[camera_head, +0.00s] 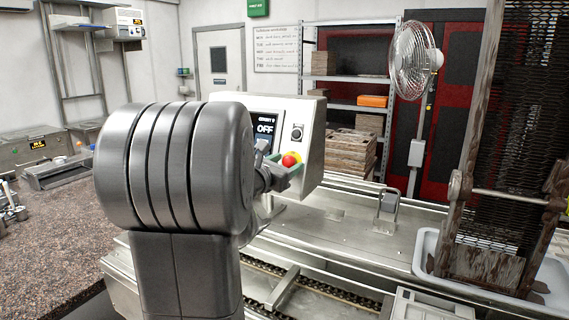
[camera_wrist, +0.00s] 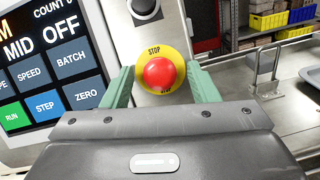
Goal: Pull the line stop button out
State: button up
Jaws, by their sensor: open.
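The line stop button is a red mushroom knob (camera_wrist: 160,75) on a yellow collar marked STOP (camera_wrist: 180,55). It sits on the face of a white control box (camera_head: 312,135), and the red knob also shows in the head view (camera_head: 289,160). My gripper (camera_wrist: 163,88) is open, with one green finger on each side of the button. The fingers look apart from the red knob; whether they touch the collar I cannot tell. In the head view my arm hides the left part of the box.
A screen (camera_wrist: 45,60) reading OFF lies left of the button, and a dark round knob (camera_wrist: 144,8) sits above it. A steel conveyor bed (camera_head: 345,225) runs below. A fan (camera_head: 413,60) and a rusty mesh frame (camera_head: 500,150) stand to the right.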

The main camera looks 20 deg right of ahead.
jog(key=shift+c, duration=0.4)
grip_shut()
jog(key=shift+a+f+b, duration=0.1)
jog(key=shift+f+b, duration=0.05)
jog(key=shift+b, duration=0.25)
jog(key=shift+s+a+b, duration=0.25)
jog(key=shift+s+b, duration=0.05)
jog(key=shift+b, duration=0.2)
jog(key=shift+r, duration=0.2)
jog(key=shift+o, duration=0.4)
grip_release()
jog(key=shift+r, duration=0.1)
